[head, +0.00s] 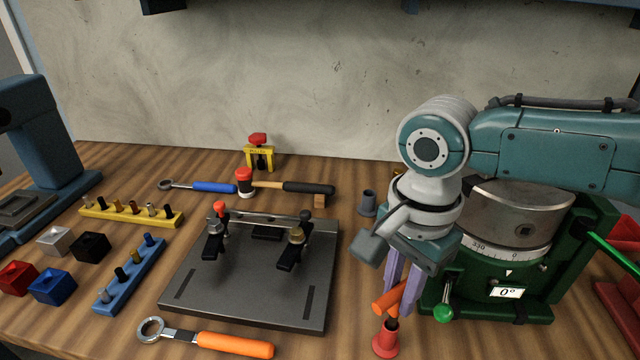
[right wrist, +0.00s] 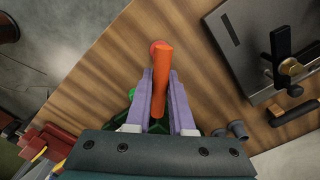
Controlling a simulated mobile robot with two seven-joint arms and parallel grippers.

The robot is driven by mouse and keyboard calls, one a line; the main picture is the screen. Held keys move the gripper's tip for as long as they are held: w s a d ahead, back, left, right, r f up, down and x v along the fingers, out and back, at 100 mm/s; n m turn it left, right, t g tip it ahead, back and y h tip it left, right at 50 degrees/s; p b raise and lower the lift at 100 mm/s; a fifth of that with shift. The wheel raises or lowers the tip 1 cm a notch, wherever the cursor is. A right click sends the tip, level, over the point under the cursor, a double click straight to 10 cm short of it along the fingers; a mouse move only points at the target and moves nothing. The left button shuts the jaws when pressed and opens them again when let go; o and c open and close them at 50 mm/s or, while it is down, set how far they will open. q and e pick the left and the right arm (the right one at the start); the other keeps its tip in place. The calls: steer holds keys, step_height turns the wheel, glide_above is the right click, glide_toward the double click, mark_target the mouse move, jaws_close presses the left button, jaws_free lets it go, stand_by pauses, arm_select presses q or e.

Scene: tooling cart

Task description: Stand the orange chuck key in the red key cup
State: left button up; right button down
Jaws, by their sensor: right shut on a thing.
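The orange chuck key (head: 387,301) is between the purple fingers of my right gripper (head: 397,285), which is shut on it. Its orange crossbar is tilted in the head view, and its dark lower end is at the mouth of the red key cup (head: 385,342). I cannot tell whether that end is inside the cup or just above it. In the right wrist view, the orange key (right wrist: 162,82) lies between the fingertips (right wrist: 162,95), and part of the red cup (right wrist: 157,46) shows just past it. My left gripper is out of view.
A green rotary table (head: 490,303) with a green-knobbed handle stands close right of the cup. A dark fixture plate (head: 245,296) with clamps lies to the left. An orange-handled wrench (head: 235,344) lies in front. A grey cup (head: 368,203) stands behind my gripper.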

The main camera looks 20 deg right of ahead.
stand_by(0.4)
steer(key=shift+c, duration=1.5)
jaws_free()
steer(key=shift+r+p, duration=0.8)
steer(key=shift+p, duration=0.2)
step_height(320, 180, up, 4)
steer(key=p, duration=0.5)
steer(key=shift+r+p, duration=0.25)
steer(key=shift+p, duration=0.1)
